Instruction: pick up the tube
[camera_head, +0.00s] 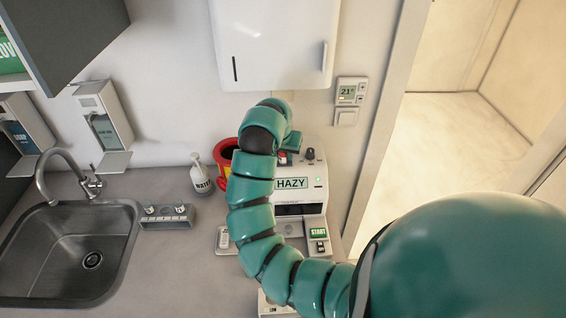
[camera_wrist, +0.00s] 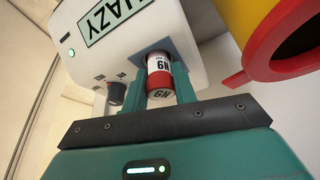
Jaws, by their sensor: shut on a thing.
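The tube (camera_wrist: 160,80) has a white label with dark lettering and a red lower part in the wrist view. It stands at a dark opening in the white HAZY machine (camera_wrist: 150,28). My gripper (camera_wrist: 164,92) has its two teal fingers on either side of the tube, shut on it. I cannot tell how much of the tube is inside the opening. In the head view, the HAZY machine (camera_head: 312,172) stands on the counter against the wall. My curved teal arm reaches to its top and hides part of it; the fingertips are hard to make out there.
A red and yellow container (camera_wrist: 265,50) is close beside my gripper. A dark knob (camera_wrist: 116,92) sticks out of the machine. A white bottle (camera_head: 201,178), a grey rack (camera_head: 168,217) and a sink (camera_head: 70,250) lie to the left. A white wall cabinet (camera_head: 275,40) hangs above.

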